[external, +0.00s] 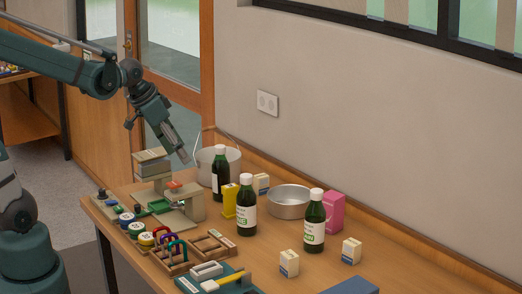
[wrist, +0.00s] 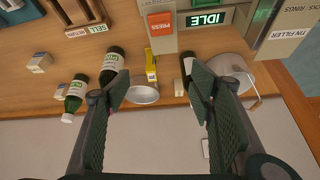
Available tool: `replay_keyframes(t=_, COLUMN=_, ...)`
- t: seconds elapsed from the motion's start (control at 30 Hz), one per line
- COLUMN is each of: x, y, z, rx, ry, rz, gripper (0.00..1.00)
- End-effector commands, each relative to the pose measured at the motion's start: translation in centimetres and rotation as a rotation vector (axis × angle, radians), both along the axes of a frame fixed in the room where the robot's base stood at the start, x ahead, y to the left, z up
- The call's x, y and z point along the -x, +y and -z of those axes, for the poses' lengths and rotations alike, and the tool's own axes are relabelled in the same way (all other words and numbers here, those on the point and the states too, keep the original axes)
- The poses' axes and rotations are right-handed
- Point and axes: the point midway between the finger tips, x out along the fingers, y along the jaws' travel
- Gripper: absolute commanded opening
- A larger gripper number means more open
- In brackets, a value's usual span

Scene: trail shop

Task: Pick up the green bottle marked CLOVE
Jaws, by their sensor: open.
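Three dark green bottles with white caps and pale labels stand on the wooden counter. In the external view one is at the back beside the pot (external: 220,174), one in the middle (external: 246,208), and one to the right (external: 314,222). I cannot read CLOVE on any label. In the wrist view two bottles show at left, (wrist: 75,93) and (wrist: 112,66); a third (wrist: 187,64) is partly hidden by the right finger. My gripper (external: 184,156) is open and empty, above the counter's left part, apart from the bottles; its fingers also show in the wrist view (wrist: 160,88).
A metal pot (external: 233,158) and a shallow bowl (external: 289,202) stand near the wall. A yellow container (external: 229,201), pink container (external: 335,210) and small cartons (external: 289,263) surround the bottles. A press machine (wrist: 162,22) and wooden tray (external: 205,246) crowd the left.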

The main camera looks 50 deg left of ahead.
Motion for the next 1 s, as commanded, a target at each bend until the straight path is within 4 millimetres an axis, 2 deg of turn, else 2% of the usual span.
replay_keyframes(t=0.17, x=-2.7, y=0.8, z=-0.6, rx=-0.003, ry=0.017, rz=0.029, gripper=0.54)
replay_keyframes(t=0.47, x=-7.0, y=2.2, z=-0.5, rx=-0.005, ry=0.044, rz=0.08, gripper=0.54)
replay_keyframes(t=1.0, x=-14.0, y=5.3, z=1.5, rx=-0.003, ry=0.084, rz=0.178, gripper=0.54)
